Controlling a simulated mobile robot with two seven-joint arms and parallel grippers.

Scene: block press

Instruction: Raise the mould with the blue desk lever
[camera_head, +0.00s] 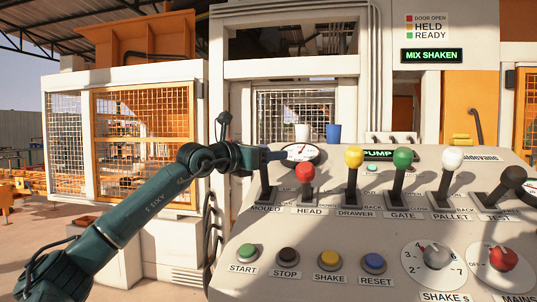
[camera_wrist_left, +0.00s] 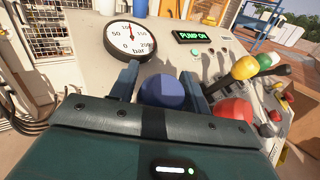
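The blue lever knob (camera_wrist_left: 162,93) shows in the left wrist view between the two fingers of my left gripper (camera_wrist_left: 160,82). The fingers lie along both sides of the knob; I cannot tell whether they press on it. In the head view the left gripper (camera_head: 274,155) is at the top of the MOULD lever (camera_head: 264,183), at the left end of the lever row. The gripper hides the knob there, and the lever stem stands about upright below it. My right gripper is not in view. The mould itself cannot be made out.
The red HEAD lever (camera_head: 305,173) stands close on the right, then the yellow DRAWER lever (camera_head: 354,157) and more levers. A pressure gauge (camera_head: 300,153) is just behind the gripper. Buttons (camera_head: 288,255) line the panel's front. The sign (camera_head: 431,55) reads MIX SHAKEN.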

